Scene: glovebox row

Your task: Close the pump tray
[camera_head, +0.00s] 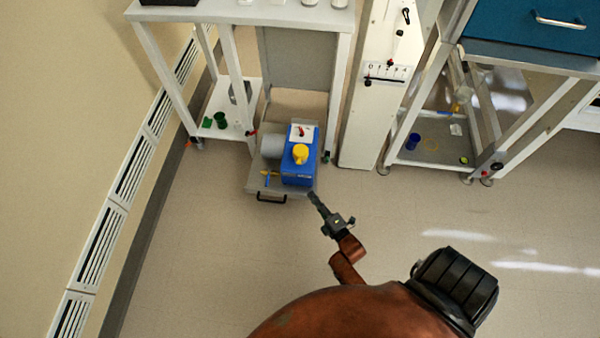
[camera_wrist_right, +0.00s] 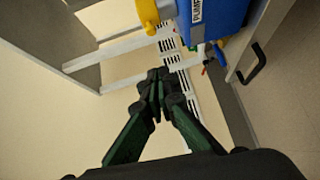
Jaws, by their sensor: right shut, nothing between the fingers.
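The pump tray (camera_head: 292,194) is a grey sliding tray low under the white table, pulled out toward me. Its black handle (camera_head: 271,198) is on the front edge. A blue pump (camera_head: 297,176) with a yellow cap and a grey cylinder stand on it. My right gripper (camera_head: 312,197) is just right of the tray's front right corner, apart from the handle. In the right wrist view the gripper (camera_wrist_right: 157,75) is shut and empty, with the handle (camera_wrist_right: 252,64) to its right and the blue pump (camera_wrist_right: 213,15) above. My left gripper is not in view.
The white table (camera_head: 240,12) stands over the tray, with a lower shelf holding green items (camera_head: 220,119) at left. A white column (camera_head: 374,100) and a second frame with a blue cup (camera_head: 413,141) stand at right. Wall vents (camera_head: 127,168) line the left. The floor in front is clear.

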